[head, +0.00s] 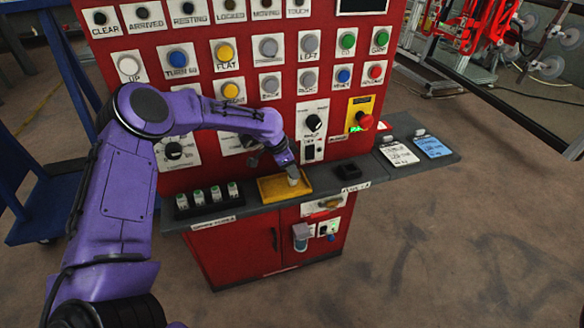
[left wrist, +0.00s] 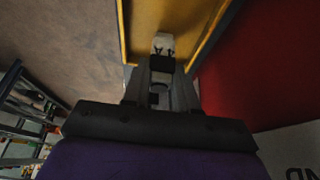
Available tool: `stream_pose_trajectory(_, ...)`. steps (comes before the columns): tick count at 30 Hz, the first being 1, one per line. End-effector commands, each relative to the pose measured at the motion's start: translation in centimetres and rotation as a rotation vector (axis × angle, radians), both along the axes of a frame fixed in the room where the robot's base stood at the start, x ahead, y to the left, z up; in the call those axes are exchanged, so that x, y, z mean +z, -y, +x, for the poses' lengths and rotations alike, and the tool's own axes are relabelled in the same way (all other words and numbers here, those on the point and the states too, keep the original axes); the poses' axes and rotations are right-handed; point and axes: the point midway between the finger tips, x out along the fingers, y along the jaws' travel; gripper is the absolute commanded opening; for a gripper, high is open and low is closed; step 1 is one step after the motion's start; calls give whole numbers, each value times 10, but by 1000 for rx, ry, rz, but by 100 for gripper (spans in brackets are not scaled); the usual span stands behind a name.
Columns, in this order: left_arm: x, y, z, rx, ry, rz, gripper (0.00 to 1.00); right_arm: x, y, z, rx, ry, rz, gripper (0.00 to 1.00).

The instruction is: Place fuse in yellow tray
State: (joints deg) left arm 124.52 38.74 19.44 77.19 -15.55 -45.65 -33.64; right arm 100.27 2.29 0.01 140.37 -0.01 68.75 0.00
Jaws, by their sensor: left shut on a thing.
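The yellow tray (head: 271,192) sits on the grey shelf of the red panel. My left gripper (head: 291,171) is over the right part of the tray, pointing down. It is shut on a white fuse (head: 293,181), whose lower end shows below the fingers at the tray. In the left wrist view the white fuse (left wrist: 163,42) with dark marks is between the fingers, in front of the yellow tray (left wrist: 139,20). I cannot tell whether the fuse touches the tray floor. My right gripper is not in view.
A black rack (head: 206,206) with several white-green fuses stands left of the tray. A small black holder (head: 347,171) is to the right, with white (head: 398,153) and blue cards (head: 432,146) farther right. The red panel (head: 240,165) with buttons rises behind the shelf.

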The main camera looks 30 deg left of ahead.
Motion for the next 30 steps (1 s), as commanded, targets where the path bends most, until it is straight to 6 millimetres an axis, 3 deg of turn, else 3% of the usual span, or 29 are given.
stream_pose_trajectory(6, -5, 0, 0, 0, -1, 0, 0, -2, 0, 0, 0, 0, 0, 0)
stream_pose_trajectory(7, -5, 0, 0, 0, -1, 0, 30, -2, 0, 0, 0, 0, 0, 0)
stream_pose_trajectory(9, -4, 0, 0, 0, -1, 0, 53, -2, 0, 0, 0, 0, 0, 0)
stream_pose_trajectory(20, 3, 0, 0, 0, 1, 0, 53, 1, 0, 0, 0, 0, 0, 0)
stream_pose_trajectory(23, 19, -5, -5, 0, 4, 0, 53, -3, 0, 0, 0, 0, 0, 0)
stream_pose_trajectory(30, 77, -20, -23, 0, 4, -1, 53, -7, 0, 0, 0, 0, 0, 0)
